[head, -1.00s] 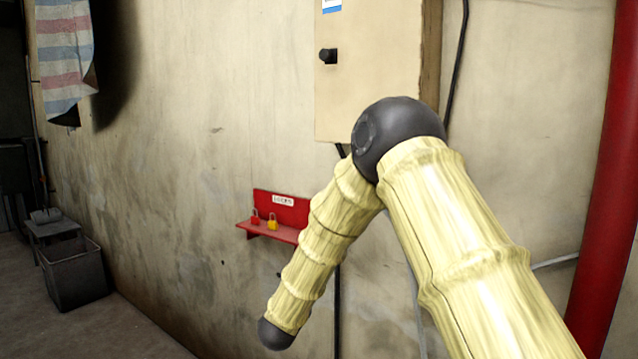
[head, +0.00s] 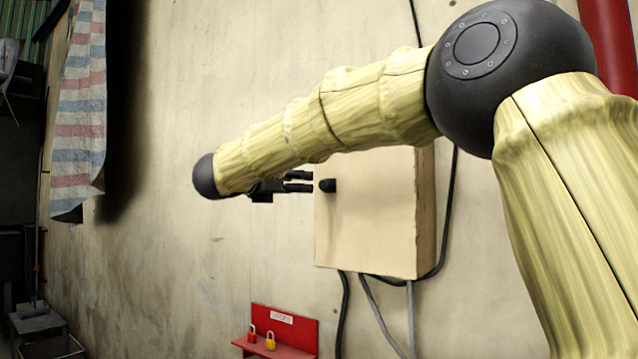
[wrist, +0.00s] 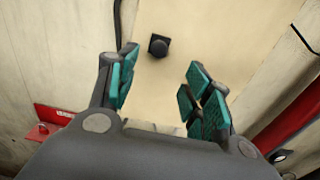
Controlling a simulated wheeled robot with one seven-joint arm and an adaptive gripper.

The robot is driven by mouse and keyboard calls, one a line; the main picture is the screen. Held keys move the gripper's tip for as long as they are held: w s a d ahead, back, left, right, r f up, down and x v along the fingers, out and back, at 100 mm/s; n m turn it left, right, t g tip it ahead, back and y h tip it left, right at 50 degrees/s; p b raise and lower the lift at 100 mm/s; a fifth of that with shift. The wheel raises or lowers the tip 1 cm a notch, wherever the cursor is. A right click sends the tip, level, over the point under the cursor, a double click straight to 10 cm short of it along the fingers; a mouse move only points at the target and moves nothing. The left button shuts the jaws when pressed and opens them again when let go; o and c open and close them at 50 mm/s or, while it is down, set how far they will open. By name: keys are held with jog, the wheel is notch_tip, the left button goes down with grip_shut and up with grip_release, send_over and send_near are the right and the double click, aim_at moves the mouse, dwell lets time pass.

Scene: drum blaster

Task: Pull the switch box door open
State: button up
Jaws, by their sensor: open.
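The switch box (head: 375,235) is a beige box on the wall, and its door looks shut. A black knob (head: 327,185) sits near the left edge of the door. My gripper (head: 302,182) is open and empty, just left of the knob in the head view, with its fingers pointing toward it. In the wrist view the knob (wrist: 158,45) lies beyond the open fingertips (wrist: 160,78), apart from them. My arm hides the top of the box in the head view.
A red shelf (head: 280,348) with a red and a yellow padlock is on the wall below. Cables (head: 380,310) hang under the box. A red pipe (head: 612,45) stands at right. A striped cloth (head: 80,110) hangs at left.

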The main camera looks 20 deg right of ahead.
aim_at(322, 185)
jog(key=p+x, duration=0.5)
jog(key=x, duration=0.5)
jog(key=shift+w+d+f+p, duration=0.1)
jog(key=shift+w+d+p, duration=0.1)
jog(key=shift+p, duration=0.15)
jog(key=shift+a, duration=0.1)
grip_shut()
